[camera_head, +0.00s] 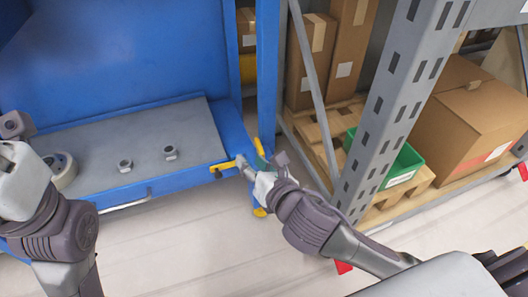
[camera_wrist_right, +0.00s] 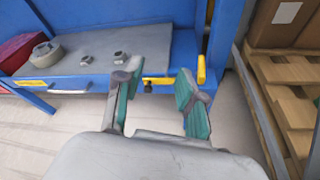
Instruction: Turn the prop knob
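A small dark knob (camera_head: 217,175) sits under a yellow bar (camera_head: 222,165) on the front right corner of the blue bench. I take it for the prop knob. In the right wrist view the knob (camera_wrist_right: 148,88) and the yellow bar (camera_wrist_right: 158,81) appear between my fingertips in the picture, beyond them. My right gripper (camera_wrist_right: 155,90) is open and empty, with green pads facing each other. In the head view the right gripper (camera_head: 254,166) is beside the bar's right end; contact cannot be told. My left gripper (camera_head: 13,126) is at the left edge, its fingers unclear.
The blue bench has a grey top (camera_head: 140,140) with two metal nuts (camera_head: 171,152) and a tape roll (camera_head: 62,170). A blue post (camera_head: 267,70) rises behind my right gripper. A grey rack upright (camera_head: 395,100), boxes (camera_head: 475,125) and a green bin (camera_head: 400,168) stand right. Floor in front is clear.

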